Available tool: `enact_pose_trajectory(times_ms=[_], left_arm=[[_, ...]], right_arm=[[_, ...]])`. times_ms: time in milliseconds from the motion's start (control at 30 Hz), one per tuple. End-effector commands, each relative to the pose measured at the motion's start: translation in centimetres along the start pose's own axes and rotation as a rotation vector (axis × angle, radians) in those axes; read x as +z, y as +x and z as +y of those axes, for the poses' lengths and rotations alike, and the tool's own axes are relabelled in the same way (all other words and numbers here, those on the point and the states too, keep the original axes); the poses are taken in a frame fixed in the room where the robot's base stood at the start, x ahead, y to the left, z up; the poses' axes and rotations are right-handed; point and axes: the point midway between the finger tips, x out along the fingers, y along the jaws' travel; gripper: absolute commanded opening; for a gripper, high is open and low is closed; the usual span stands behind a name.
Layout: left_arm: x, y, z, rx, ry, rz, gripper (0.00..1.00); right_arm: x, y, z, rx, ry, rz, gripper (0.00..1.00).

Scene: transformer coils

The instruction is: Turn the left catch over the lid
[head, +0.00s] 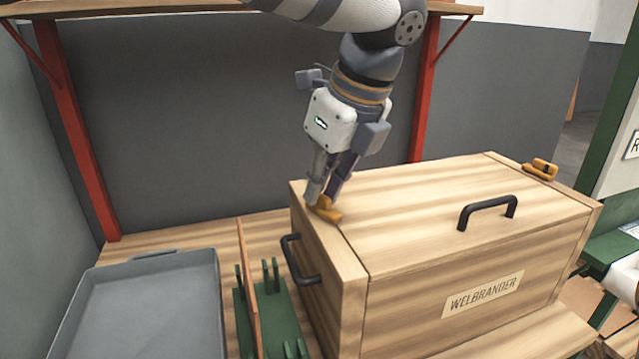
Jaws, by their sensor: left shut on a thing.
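The wooden box with its closed lid (430,205) stands on the bench, with a black handle (487,210) on the lid. The left catch (327,213) is a small orange piece on top at the box's left end. Its right tip appears to reach across the seam onto the lid's edge. My left gripper (320,201) comes down from above and is shut on this catch, hiding part of it. The right catch (541,170), also orange, sits at the far right end of the box top. My right gripper is out of view.
A grey tray (140,262) lies on the bench at the left. A green rack (277,318) with a thin upright board (247,285) stands between tray and box. A black side handle (299,262) sticks out from the box's left end. Red shelf posts (83,150) rise behind.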

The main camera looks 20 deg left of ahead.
Motion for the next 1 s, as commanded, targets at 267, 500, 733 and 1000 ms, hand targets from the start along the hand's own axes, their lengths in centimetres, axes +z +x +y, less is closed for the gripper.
enact_pose_trajectory(times_ms=[267, 500, 733, 1000], left_arm=[[0.0, 0.1, -0.4, 0.102, -0.241, -0.001, 0.00], [0.0, 0.3, -0.7, 0.191, -0.451, 0.000, 0.00], [0.1, 0.5, -0.9, 0.277, -0.649, 0.001, 0.00], [0.3, 0.6, -1.1, 0.359, -0.849, 0.002, 0.00]], right_arm=[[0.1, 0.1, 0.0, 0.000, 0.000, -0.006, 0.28], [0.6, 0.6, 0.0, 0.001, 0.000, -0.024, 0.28], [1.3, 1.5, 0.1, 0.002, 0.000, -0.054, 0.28], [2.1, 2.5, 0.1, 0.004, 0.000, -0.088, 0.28]])
